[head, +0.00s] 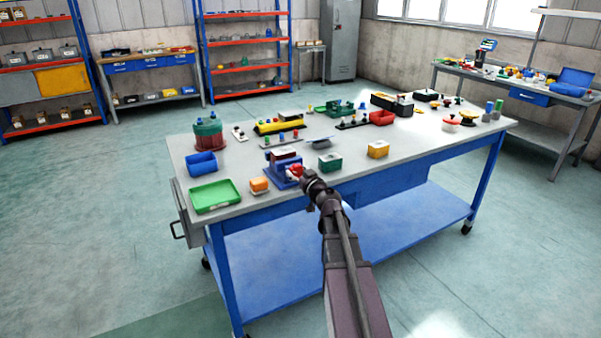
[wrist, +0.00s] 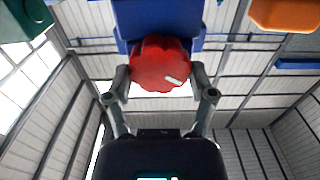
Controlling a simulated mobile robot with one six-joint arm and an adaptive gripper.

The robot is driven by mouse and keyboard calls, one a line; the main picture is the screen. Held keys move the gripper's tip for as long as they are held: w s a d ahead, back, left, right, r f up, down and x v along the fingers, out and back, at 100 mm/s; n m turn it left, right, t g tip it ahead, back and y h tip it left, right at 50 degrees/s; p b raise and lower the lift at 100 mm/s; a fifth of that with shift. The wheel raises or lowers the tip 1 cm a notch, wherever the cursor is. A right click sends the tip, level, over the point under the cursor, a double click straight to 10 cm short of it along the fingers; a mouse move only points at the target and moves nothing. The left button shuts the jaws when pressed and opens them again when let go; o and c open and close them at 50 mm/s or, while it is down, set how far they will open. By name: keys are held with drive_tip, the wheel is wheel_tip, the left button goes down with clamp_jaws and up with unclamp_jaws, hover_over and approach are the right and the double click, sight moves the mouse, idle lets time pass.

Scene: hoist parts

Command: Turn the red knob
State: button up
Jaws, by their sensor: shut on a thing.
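The red knob (wrist: 160,62) is lobed, with a short white mark at its lower right in the wrist view. It sits on the front of a blue block (wrist: 160,18). My gripper (wrist: 160,82) has one finger on each side of the knob, shut on it. In the head view my gripper (head: 303,178) reaches the table's front edge at the knob (head: 296,170). The blue housing (head: 280,178) there has a brown and grey top. The gripper hides part of the knob and housing in the head view.
On the worktable (head: 340,188), a green tray (head: 214,195), a blue bin (head: 201,164) and an orange block (head: 259,185) stand left of the housing. A green box (head: 330,163) and a yellow box (head: 378,149) stand to its right. Several parts fill the back.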

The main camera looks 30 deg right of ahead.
drive_tip(key=shift+w+d, duration=0.1)
drive_tip(key=shift+w, duration=0.05)
drive_tip(key=m, duration=1.2)
drive_tip(key=shift+f, duration=0.1)
drive_tip(key=shift+f+m, duration=0.1)
drive_tip(key=shift+m, duration=1.9)
drive_tip(key=o, duration=1.1)
drive_tip(key=shift+c, duration=0.2)
